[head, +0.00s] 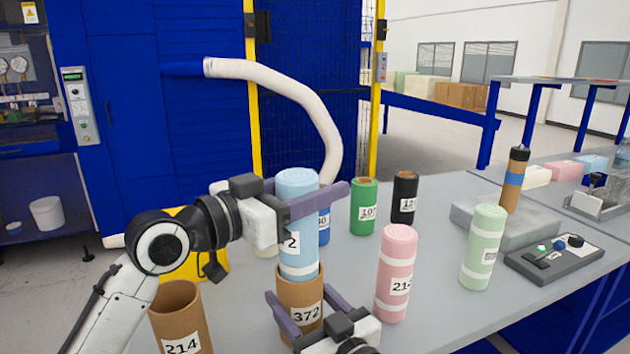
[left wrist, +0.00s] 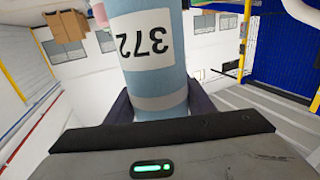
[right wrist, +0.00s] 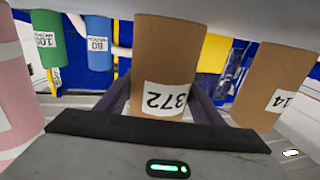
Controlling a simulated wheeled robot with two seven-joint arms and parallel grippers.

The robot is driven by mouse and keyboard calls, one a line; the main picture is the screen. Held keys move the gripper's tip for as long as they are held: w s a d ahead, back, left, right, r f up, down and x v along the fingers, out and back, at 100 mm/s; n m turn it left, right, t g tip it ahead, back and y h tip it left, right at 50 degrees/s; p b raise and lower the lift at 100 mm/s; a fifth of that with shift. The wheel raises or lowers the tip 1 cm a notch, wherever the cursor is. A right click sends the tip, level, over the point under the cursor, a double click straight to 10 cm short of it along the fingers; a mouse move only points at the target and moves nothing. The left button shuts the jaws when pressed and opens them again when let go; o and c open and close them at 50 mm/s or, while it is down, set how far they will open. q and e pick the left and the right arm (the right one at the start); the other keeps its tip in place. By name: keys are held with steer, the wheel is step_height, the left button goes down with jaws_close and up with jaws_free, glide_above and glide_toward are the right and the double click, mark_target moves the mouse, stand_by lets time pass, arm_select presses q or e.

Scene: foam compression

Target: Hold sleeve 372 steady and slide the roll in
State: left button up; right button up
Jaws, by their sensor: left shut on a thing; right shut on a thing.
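The light blue roll (head: 298,255) stands upright over the brown cardboard sleeve 372 (head: 288,295), in line with it. Its lower end is at the sleeve's mouth; how deep it sits inside, I cannot tell. My left gripper (head: 305,198) is shut around the upper part of the roll. In the left wrist view the roll (left wrist: 155,80) carries a 372 label. My right gripper (head: 303,305) is shut around the sleeve, which stands on the table. In the right wrist view the sleeve (right wrist: 165,60) is between the purple fingers, its 372 label showing.
Sleeve 214 (head: 180,315) stands at the left and pink roll 214 (head: 396,270) at the right. A pale green roll (head: 483,250) stands further right. Green (head: 364,205), black (head: 403,200) and blue (head: 325,228) tubes stand behind. A control box (head: 555,257) lies at the right.

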mark_target(315, 252)
arm_select(q)
steer(key=shift+f, duration=0.25)
stand_by(0.3)
steer(key=shift+f, duration=1.8)
steer(key=shift+f, duration=0.1)
steer(key=shift+f, duration=1.75)
steer(key=shift+f, duration=0.45)
steer(key=shift+f, duration=1.55)
steer(key=shift+f, duration=0.15)
steer(key=o, duration=1.4)
